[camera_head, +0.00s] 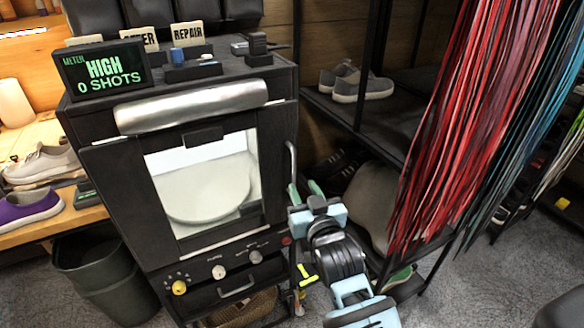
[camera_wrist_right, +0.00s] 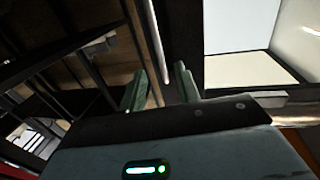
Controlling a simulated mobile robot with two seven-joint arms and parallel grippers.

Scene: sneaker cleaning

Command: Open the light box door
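The light box (camera_head: 130,190) is a black cabinet with a window in its door, and a round pale turntable (camera_head: 208,188) shows inside. The door (camera_head: 115,175) looks shut. A thin vertical metal handle (camera_head: 291,160) stands at the door's right edge; it also shows in the right wrist view (camera_wrist_right: 156,45). My right gripper (camera_head: 304,191) is at the handle's lower part. Its two green fingers (camera_wrist_right: 158,88) are apart, with the handle's end appearing between them; I cannot tell whether they touch it. My left gripper is out of view.
Shelves with grey sneakers (camera_head: 357,82) stand right of the box, with red laces (camera_head: 480,120) hanging in front. A bin (camera_head: 105,280) and a bench with shoes (camera_head: 40,165) are at the left. Knobs (camera_head: 219,271) and a drawer (camera_head: 237,290) sit below the door.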

